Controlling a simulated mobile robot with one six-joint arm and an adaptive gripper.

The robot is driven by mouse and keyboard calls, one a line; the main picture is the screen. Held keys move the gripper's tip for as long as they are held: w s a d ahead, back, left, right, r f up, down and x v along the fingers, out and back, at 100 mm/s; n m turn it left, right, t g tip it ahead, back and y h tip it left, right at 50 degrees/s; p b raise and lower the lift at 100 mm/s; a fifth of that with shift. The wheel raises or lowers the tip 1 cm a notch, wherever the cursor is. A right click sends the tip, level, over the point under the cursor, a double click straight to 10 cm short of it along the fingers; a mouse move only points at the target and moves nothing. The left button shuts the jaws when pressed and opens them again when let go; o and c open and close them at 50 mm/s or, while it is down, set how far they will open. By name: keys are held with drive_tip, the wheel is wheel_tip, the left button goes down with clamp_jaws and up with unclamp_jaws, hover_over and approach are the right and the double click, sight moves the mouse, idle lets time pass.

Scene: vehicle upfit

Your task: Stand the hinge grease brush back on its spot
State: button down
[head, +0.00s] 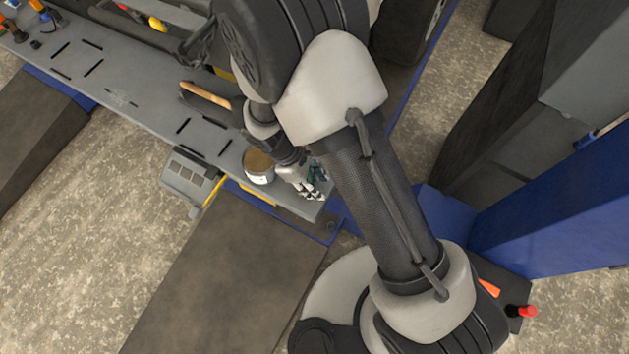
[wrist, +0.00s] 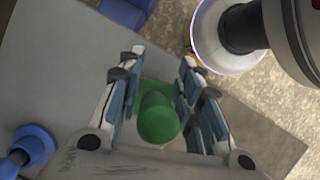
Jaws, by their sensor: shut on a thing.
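The hinge grease brush, seen as a green round handle end (wrist: 158,124), points up toward the wrist camera. My gripper (wrist: 158,95) is shut on it, with a finger on each side. A green square patch (wrist: 150,90) shows just beyond the handle, on or over the grey surface; I cannot tell whether the brush touches it. The bristles are hidden. In the head view my gripper (head: 308,186) is low at the near right end of the grey bench (head: 225,145), and the brush is only a small dark green bit (head: 318,172) there.
An open tin with brown contents (head: 258,166) stands just left of my gripper. A wooden-handled tool (head: 205,95) lies farther up the bench. A blue-knobbed item (wrist: 35,145) shows at the left in the wrist view. A blue post (head: 560,215) stands at right.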

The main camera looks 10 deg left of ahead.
drive_tip(key=shift+f, duration=0.25)
drive_tip(key=c, duration=1.1)
unclamp_jaws()
drive_tip(key=shift+o, duration=0.2)
drive_tip(key=shift+r, duration=0.1)
drive_tip(key=shift+p+v, duration=3)
drive_tip(key=shift+v, duration=0.95)
